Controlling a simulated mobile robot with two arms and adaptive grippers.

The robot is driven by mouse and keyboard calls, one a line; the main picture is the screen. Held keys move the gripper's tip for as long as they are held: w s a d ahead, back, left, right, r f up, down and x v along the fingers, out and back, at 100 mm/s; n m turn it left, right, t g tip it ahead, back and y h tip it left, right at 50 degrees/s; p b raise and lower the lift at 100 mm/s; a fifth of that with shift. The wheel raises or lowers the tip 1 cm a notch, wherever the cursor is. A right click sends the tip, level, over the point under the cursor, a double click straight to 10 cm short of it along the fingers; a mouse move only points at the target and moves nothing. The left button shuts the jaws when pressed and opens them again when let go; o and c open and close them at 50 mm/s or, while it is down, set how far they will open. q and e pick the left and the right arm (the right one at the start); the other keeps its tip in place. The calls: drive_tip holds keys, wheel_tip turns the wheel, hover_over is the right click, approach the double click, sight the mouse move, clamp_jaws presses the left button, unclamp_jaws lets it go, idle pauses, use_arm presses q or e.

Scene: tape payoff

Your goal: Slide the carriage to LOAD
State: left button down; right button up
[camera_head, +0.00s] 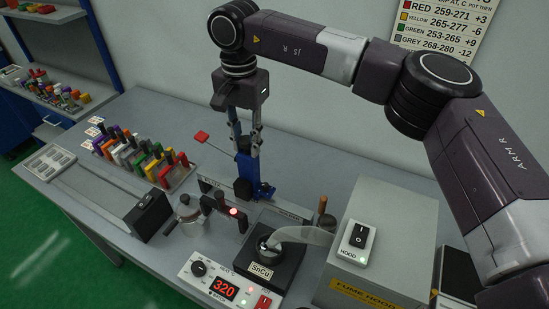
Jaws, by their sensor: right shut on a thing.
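My right gripper (246,141) points down over the middle of the bench. It is shut on a blue upright piece (244,167) with a dark block at its foot. This may be the carriage, but I cannot read a name on it. The fingers hide part of the blue piece. My left gripper is not in view.
A solder pot (268,255) marked SnCu stands in front, behind a heater box (222,287) reading 320. A grey fume hood (390,235) is at right. A rack of coloured-handled items (175,177) and a black box (148,215) are at left. The back of the bench is clear.

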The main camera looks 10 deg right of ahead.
drive_tip(key=o, duration=1)
drive_tip(key=shift+r, duration=0.1)
drive_tip(key=shift+r+p, duration=2.45)
drive_tip(key=shift+r, duration=1)
drive_tip(key=shift+f, duration=0.1)
